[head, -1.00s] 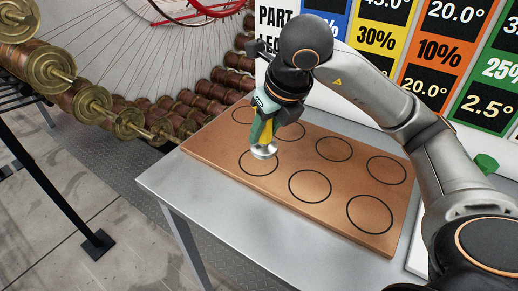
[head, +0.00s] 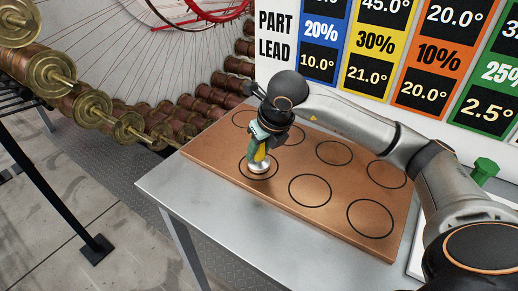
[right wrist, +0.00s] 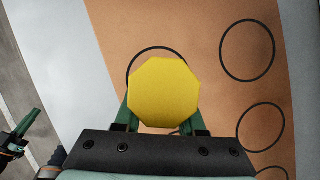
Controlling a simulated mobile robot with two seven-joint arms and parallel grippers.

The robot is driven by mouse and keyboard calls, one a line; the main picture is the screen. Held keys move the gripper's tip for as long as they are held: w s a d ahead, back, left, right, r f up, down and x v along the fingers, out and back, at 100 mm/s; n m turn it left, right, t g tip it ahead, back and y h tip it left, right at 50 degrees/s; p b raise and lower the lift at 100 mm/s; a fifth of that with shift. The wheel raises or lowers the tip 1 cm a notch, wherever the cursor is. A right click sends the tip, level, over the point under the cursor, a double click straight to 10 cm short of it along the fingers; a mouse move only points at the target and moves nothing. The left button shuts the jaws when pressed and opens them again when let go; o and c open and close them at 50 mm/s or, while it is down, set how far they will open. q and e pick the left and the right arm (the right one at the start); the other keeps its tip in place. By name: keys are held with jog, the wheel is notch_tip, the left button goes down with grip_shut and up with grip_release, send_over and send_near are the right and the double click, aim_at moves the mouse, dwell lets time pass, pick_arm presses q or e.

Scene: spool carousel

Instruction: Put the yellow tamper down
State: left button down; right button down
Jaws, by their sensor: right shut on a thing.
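The yellow tamper (head: 261,153) has a yellow handle and a round silver base. It is upright in my right gripper (head: 262,147), which is shut on its handle. The base is at the front-left circle of the copper-coloured board (head: 335,220), low over it or touching; I cannot tell which. In the right wrist view the tamper's yellow top (right wrist: 164,92) fills the space between the green fingers and hides its base and part of a circle. A green and dark part at that view's left edge looks like my left gripper (right wrist: 22,128); its jaws are unclear.
The board has several black-outlined circles; the others in sight are empty. It lies on a grey table (head: 185,205). A green-handled object (head: 484,170) stands at the right by a white surface. Brass-ended spools (head: 95,108) hang left of the table. A chart board (head: 400,60) stands behind.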

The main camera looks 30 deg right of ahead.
jog(key=shift+f, duration=0.15)
jog(key=c, duration=0.5)
grip_release()
jog(key=shift+s+r, duration=0.1)
jog(key=shift+r, duration=0.45)
jog(key=v, duration=1.1)
jog(key=shift+r+p, duration=0.2)
jog(key=shift+p, duration=0.25)
jog(key=shift+s, duration=0.1)
